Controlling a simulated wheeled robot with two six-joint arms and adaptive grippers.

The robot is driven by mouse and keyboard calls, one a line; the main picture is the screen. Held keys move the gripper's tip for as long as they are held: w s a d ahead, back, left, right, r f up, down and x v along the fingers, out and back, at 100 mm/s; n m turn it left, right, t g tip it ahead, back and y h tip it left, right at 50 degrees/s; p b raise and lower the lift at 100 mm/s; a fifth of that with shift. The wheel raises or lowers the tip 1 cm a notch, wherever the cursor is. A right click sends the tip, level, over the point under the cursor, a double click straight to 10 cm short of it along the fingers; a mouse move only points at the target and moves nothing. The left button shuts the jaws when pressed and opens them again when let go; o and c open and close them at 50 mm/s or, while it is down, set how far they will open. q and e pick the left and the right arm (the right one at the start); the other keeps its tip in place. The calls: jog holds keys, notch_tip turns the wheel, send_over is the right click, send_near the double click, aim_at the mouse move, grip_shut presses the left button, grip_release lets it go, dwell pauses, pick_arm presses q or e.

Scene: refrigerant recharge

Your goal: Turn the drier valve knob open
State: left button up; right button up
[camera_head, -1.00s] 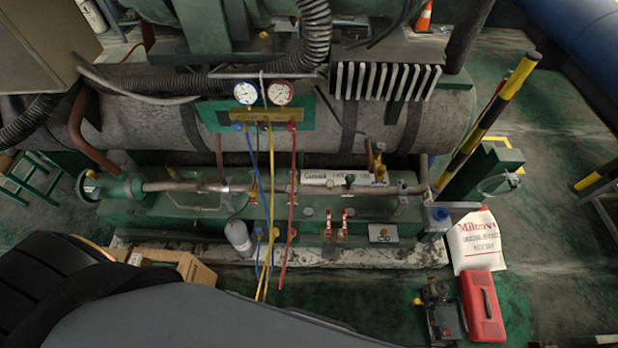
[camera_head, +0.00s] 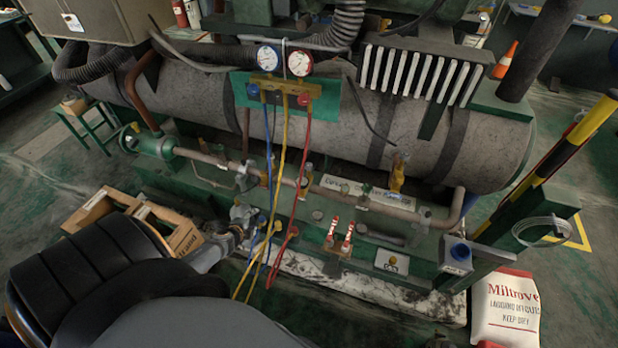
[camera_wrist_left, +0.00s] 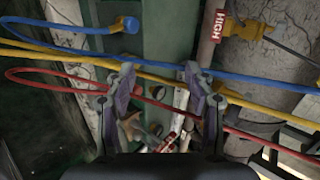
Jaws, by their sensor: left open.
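The white labelled cylinder (camera_head: 340,186), which looks like the drier, lies along the pipe at centre right in the head view. A small green knob (camera_head: 367,188) shows in front of it and a brass valve (camera_head: 397,174) stands at its right end. I cannot tell for sure which is the drier valve knob. My left gripper (camera_head: 247,212) is at the left end of the skid, beside the hanging hoses and left of the cylinder. In the left wrist view my left gripper (camera_wrist_left: 158,70) is open, with hoses crossing between and near its fingers. My right gripper is not in view.
Yellow (camera_head: 279,170), blue and red hoses hang from the gauge manifold (camera_head: 285,88) close to my gripper. Two red-striped handles (camera_head: 340,232) stand on the skid. A white sack (camera_head: 505,305) lies at right.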

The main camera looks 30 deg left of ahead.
pick_arm(q)
jog(key=w+r+m+t+h+b, duration=0.1)
jog(key=w+r+m+t+b, duration=0.25)
jog(key=w+m+b, duration=0.45)
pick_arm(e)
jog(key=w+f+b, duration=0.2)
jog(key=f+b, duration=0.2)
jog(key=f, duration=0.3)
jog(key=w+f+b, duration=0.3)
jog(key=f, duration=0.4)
pick_arm(q)
jog(key=m+h, duration=0.4)
jog(key=m, duration=1.1)
send_near(308, 165)
jog(key=b+x, duration=0.5)
jog(key=x, duration=0.3)
jog(key=shift+w+f, duration=0.1)
jog(key=shift+w, duration=0.05)
jog(key=shift+w+d+f, duration=0.1)
jog(key=shift+w, duration=0.15)
jog(key=c, duration=1.1)
grip_shut()
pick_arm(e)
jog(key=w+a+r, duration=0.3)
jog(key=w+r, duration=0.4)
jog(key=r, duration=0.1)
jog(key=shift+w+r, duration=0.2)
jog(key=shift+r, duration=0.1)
